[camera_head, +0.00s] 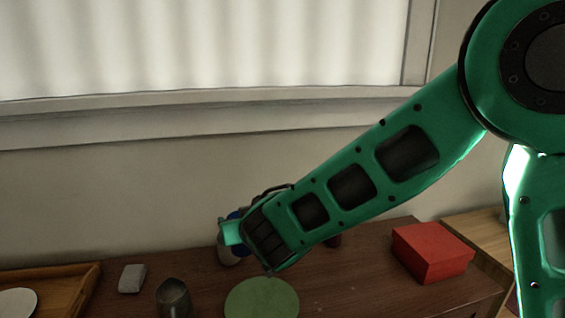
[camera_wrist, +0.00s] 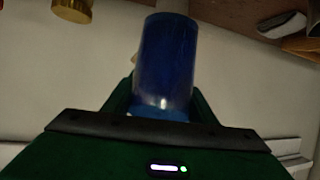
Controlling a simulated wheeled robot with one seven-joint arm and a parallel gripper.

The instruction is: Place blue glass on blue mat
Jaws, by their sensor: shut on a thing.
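The blue glass (camera_wrist: 167,60) is a dark blue cylinder in the wrist view, held between the two green fingers of my gripper (camera_wrist: 163,105). In the head view, my gripper (camera_head: 232,238) is over the back of the brown table, and only a small bit of blue shows by its fingers. My arm hides most of the glass there. I cannot tell the gap between the glass and the table. I see no blue mat in either view. A round green mat (camera_head: 262,298) lies at the front of the table, below my gripper in the picture.
On the table (camera_head: 350,285) are a dark mug (camera_head: 173,297), a grey block (camera_head: 132,278), a wooden tray (camera_head: 85,278) with a white plate (camera_head: 17,302), and a red box (camera_head: 432,252). A pale object (camera_head: 228,257) stands under my gripper. A gold cylinder (camera_wrist: 72,10) shows in the wrist view.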

